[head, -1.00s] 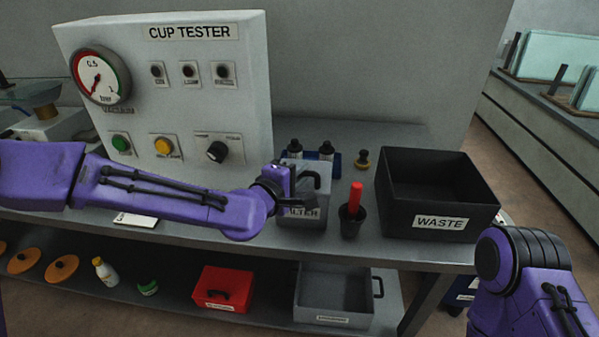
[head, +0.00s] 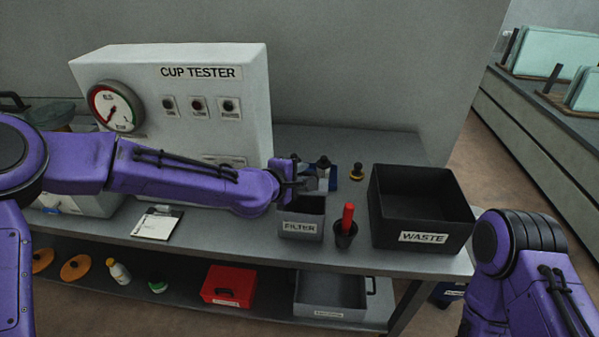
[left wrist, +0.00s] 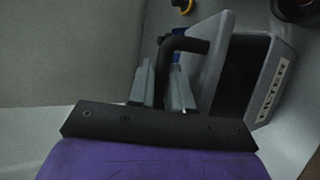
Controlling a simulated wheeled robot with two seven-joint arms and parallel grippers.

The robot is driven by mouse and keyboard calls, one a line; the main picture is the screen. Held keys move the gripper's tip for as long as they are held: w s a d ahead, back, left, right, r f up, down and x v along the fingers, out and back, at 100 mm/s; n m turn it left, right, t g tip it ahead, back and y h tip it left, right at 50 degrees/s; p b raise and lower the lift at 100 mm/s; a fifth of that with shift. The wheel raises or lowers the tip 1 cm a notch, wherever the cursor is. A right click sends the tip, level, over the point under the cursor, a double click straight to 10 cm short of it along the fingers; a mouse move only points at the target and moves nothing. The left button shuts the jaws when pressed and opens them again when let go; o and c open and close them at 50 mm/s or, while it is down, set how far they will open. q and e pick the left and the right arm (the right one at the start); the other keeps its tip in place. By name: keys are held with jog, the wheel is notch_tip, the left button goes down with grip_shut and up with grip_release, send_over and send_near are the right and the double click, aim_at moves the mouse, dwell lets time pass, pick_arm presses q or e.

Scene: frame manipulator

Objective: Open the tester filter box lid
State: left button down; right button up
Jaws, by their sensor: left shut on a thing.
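The grey filter box (head: 300,217) stands on the bench in the head view, its label facing front. Its dark inside shows from above. In the left wrist view the box (left wrist: 285,62) shows at the right with an open mouth. Its grey lid (left wrist: 209,62) is raised and tilted beside the mouth. My left gripper (head: 292,172) is above the back of the box. In the left wrist view its fingers (left wrist: 163,88) are shut on the lid's black handle (left wrist: 187,44). My right gripper is out of view; only its arm shows at the right.
The black waste bin (head: 422,240) stands right of the box, with a small black cup (head: 346,235) holding a red-handled thing between them. The cup tester (head: 200,110) stands behind my left arm.

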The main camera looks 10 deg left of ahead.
pick_arm(q)
jog(key=shift+w+r, duration=0.6)
jog(key=shift+w, duration=0.2)
